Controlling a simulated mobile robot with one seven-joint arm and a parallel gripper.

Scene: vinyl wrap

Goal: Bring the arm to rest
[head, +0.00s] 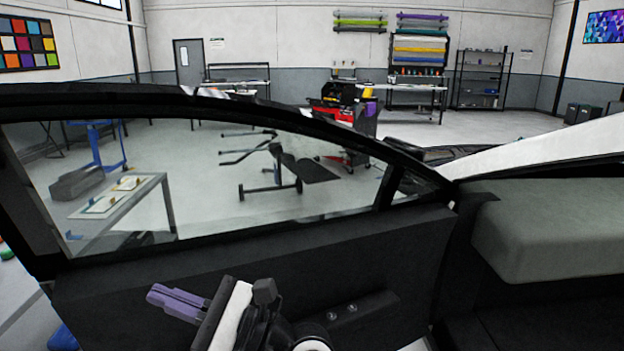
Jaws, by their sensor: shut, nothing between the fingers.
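My gripper (180,302) shows low in the head view, left of centre. Its purple fingers point left and lie together, shut with nothing between them. Behind the fingers are the dark gripper body and a white band. My gripper is in front of the dark inner panel of a car door (300,265). I cannot tell how far it is from the panel. The rest of my arm is mostly out of view below.
The door's window frame (240,108) arches across the view. A grey padded part (555,225) of the car is at the right. Through the window show a table (135,190) and a black stand (275,170). Open floor (210,190) lies beyond.

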